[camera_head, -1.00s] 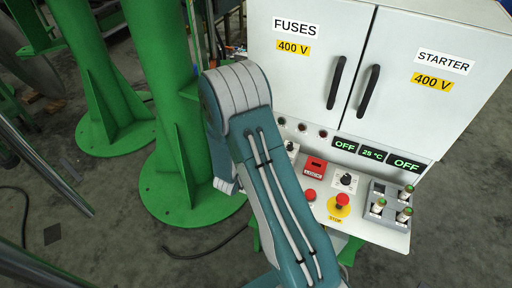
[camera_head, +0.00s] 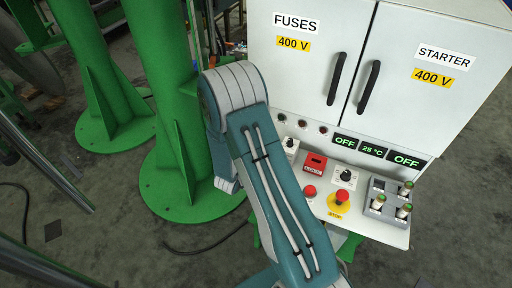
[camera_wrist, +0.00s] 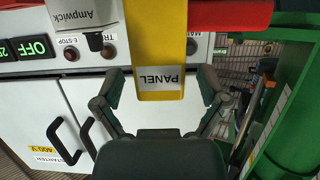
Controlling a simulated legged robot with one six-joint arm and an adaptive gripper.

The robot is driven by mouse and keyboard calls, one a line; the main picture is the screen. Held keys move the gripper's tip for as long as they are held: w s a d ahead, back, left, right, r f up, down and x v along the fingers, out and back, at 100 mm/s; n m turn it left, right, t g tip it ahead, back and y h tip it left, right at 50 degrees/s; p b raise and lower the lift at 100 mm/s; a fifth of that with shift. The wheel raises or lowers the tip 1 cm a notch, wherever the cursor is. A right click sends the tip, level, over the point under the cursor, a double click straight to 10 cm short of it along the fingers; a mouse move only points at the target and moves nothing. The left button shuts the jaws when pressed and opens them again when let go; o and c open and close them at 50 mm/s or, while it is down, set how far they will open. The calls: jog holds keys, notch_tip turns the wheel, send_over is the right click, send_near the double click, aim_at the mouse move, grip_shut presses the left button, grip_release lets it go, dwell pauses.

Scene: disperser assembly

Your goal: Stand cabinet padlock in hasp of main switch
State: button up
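In the wrist view a yellow piece lettered PANEL (camera_wrist: 160,50), seemingly the cabinet padlock, stands between the fingers of my gripper (camera_wrist: 160,88). The fingers are spread, with a visible gap on each side of it. A grey plate lettered Ampwick with a black part (camera_wrist: 80,12) is left of it, and a large red piece (camera_wrist: 232,14) is at its upper right. In the head view my arm hides the gripper and the yellow piece. A small plate with a black knob (camera_head: 290,146) shows on the panel beside the arm; I cannot tell whether it is the main switch.
The white cabinet (camera_head: 310,60) has two black handles. Its panel carries a red LOCK box (camera_head: 315,162), a second black knob (camera_head: 346,177), a yellow-based red stop button (camera_head: 340,197) and a fuse block (camera_head: 378,190). A green column (camera_head: 175,90) stands left of my arm.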

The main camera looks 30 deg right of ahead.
jog(key=shift+a, duration=0.1)
jog(key=v, duration=1.2)
dwell(0.4)
